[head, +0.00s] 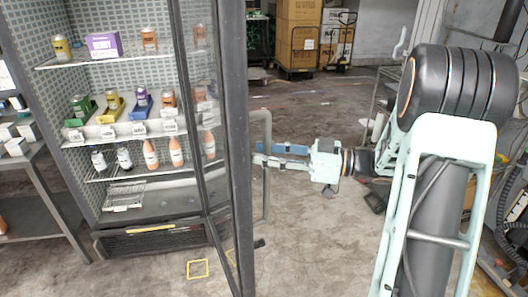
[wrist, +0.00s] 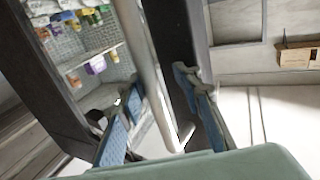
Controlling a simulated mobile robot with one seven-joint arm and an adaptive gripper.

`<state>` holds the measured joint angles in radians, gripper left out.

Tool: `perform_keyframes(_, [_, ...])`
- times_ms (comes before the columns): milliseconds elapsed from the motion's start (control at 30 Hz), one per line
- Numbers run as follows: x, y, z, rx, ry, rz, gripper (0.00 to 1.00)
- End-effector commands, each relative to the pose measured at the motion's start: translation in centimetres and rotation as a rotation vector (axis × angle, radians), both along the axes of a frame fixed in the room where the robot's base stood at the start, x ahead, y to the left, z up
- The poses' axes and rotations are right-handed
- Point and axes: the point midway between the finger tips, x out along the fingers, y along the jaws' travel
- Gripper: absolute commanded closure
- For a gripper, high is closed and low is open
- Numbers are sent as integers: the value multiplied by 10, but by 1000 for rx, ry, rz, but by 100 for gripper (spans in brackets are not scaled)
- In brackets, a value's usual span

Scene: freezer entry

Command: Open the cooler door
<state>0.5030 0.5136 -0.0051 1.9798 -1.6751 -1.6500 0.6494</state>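The cooler stands at the left of the head view. Its framed glass door (head: 238,150) is swung outward, seen nearly edge-on, and the stocked shelves show beside it. The pale vertical door handle (head: 267,190) is on the door's right, outer side. My gripper (head: 264,154) reaches it from the right. In the wrist view the handle (wrist: 147,55) runs between the two blue-padded fingers of my gripper (wrist: 158,85). The fingers are spread, with a visible gap between the right finger and the handle. Contact at the left finger is unclear.
Bottles and cartons stand on the cooler shelves (head: 130,128). A grey side table (head: 40,170) is at the far left. Stacked cardboard boxes (head: 300,35) stand at the back. Yellow floor marks (head: 198,268) lie before the cooler. Open floor extends behind my gripper.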

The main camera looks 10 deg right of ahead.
Motion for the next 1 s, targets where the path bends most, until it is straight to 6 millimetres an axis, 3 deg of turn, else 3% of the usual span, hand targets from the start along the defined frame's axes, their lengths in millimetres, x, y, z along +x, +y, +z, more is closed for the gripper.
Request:
perform_keyframes(333, [-2,-8,2,-1,-4,-1,69])
perform_keyframes(800, [-35,-92,0,0,-1,-2,69])
perform_keyframes(1000, [-42,-109,0,1,-1,0,69])
